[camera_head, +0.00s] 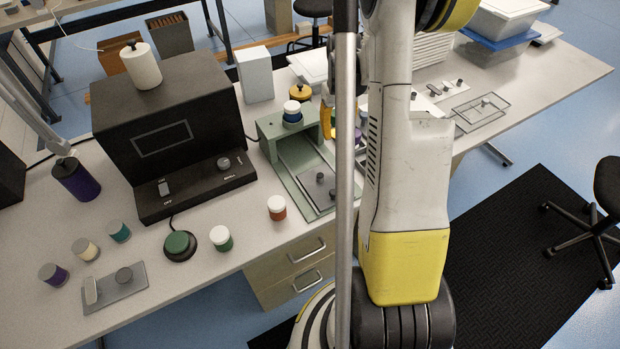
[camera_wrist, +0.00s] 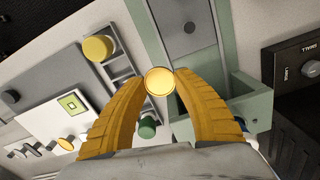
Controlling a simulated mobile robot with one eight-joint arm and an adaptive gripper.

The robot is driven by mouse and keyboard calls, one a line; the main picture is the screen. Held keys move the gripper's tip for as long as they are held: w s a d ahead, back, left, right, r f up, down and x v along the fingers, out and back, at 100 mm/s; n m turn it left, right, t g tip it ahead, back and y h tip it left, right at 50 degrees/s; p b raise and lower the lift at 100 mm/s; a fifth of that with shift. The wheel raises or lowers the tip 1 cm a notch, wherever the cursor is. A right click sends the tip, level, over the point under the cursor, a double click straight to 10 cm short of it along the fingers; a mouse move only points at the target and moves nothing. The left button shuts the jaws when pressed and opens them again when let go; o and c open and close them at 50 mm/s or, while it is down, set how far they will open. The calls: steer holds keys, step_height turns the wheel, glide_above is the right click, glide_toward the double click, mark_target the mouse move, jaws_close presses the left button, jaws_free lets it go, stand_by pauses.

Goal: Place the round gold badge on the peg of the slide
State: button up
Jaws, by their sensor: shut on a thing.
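My gripper (camera_wrist: 160,84) is shut on the round gold badge (camera_wrist: 159,79), held between the tips of its yellow fingers. In the head view, a yellow finger (camera_head: 327,119) shows beside the green press, and my arm hides the rest. The slide is a grey plate (camera_head: 313,192) on the green press (camera_head: 271,130), with small dark knobs on it. In the wrist view, the slide (camera_wrist: 190,48) runs up from behind the badge, with a small round peg (camera_wrist: 189,27) on it. The badge appears apart from the peg; the height between them is unclear.
A black control box (camera_head: 165,120) stands left of the press. A white-and-red cylinder (camera_head: 277,208), a white-and-green cylinder (camera_head: 221,238) and a green button (camera_head: 179,246) are at the front. A rack (camera_wrist: 128,68) with a yellow cylinder (camera_wrist: 98,47) lies beside the slide.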

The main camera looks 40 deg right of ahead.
steer(key=b, duration=0.3)
glide_above(320, 175)
step_height(320, 175, down, 6)
steer(key=shift+d+r, duration=0.1)
steer(key=shift+r, duration=0.15)
steer(key=shift+f+b, duration=0.95)
steer(key=shift+f, duration=0.95)
steer(key=shift+f, duration=0.25)
steer(key=o, duration=0.8)
steer(key=shift+r, duration=0.1)
